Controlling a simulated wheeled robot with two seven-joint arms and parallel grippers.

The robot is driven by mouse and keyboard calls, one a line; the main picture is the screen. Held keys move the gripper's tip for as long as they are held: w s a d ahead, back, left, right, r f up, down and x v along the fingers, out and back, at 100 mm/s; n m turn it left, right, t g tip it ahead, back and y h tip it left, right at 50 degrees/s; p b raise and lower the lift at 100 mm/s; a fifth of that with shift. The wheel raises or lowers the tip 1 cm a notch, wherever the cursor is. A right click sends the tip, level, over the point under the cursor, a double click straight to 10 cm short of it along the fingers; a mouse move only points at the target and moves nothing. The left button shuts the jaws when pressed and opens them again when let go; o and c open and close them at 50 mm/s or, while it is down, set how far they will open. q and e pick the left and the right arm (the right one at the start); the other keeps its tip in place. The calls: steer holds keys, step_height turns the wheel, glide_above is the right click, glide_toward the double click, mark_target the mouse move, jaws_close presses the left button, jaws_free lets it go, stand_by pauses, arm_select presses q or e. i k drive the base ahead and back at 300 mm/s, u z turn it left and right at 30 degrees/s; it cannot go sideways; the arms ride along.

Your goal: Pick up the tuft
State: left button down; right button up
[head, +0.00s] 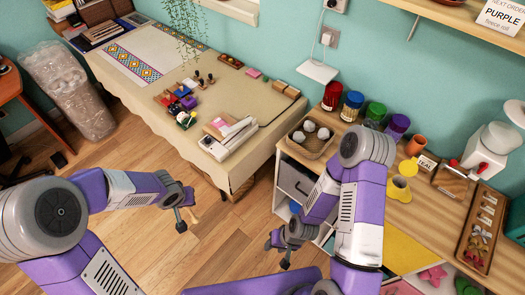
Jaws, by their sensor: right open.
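White fluffy tufts (309,126) lie in a shallow woven basket (296,140) on the left end of the wooden counter. I cannot tell which of them is the tuft meant. My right gripper (277,254) is open and empty, below and to the left of the basket, over the floor in front of the shelf unit. My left gripper (186,212) is over the floor in front of the cloth-covered table. Its fingers look apart with nothing clear between them. Neither gripper touches a tuft.
Coloured jars (353,104) stand behind the basket. My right arm crosses in front of the counter (425,215), close to the basket's right side. Wood floor (225,235) is open between the grippers.

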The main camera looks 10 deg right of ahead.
mark_target(299, 137)
steer(key=u, duration=0.6)
steer(key=k, duration=0.8)
steer(key=u, duration=0.75)
steer(key=i, duration=1.35)
steer(key=z, duration=1.2)
steer(key=i, duration=0.7)
steer(key=z, duration=0.8)
